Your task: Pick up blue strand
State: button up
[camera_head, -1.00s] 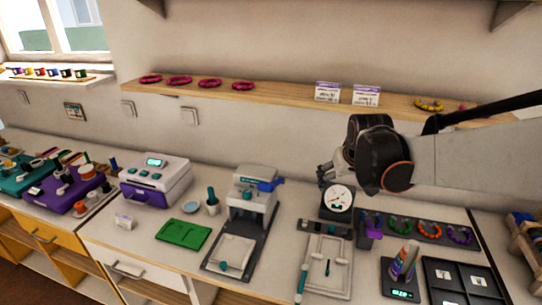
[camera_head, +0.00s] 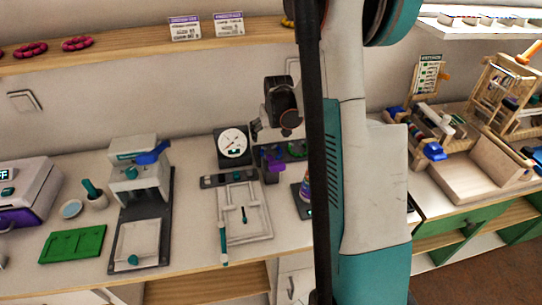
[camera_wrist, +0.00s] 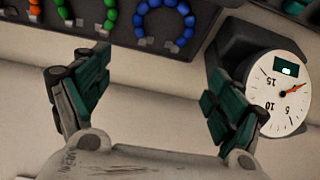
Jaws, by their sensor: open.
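The blue strand (camera_wrist: 189,21) is a ring of round blue beads on a dark tray (camera_wrist: 120,33), at the top of the wrist view, cut off by the frame edge. In the head view my gripper (camera_head: 258,134) is small and partly hidden, above the back of the counter near the dial gauge.
The dial gauge (camera_wrist: 278,92) stands right beside one finger in the wrist view; it also shows in the head view (camera_head: 233,145). Green beads (camera_wrist: 97,18) lie beside the blue strand. A purple-topped stand (camera_head: 271,163) is close below my gripper.

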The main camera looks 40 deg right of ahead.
aim_at(269, 148)
jog(key=x, duration=0.3)
jog(key=shift+b, duration=0.3)
jog(key=shift+s+b+x, duration=0.15)
jog(key=shift+b+x, duration=0.55)
jog(key=shift+x, duration=0.65)
jog(key=shift+s+b+x, duration=0.15)
jog(key=shift+b+x, duration=0.5)
jog(key=shift+x, duration=0.7)
jog(key=shift+c, duration=0.2)
jog(key=c, duration=0.9)
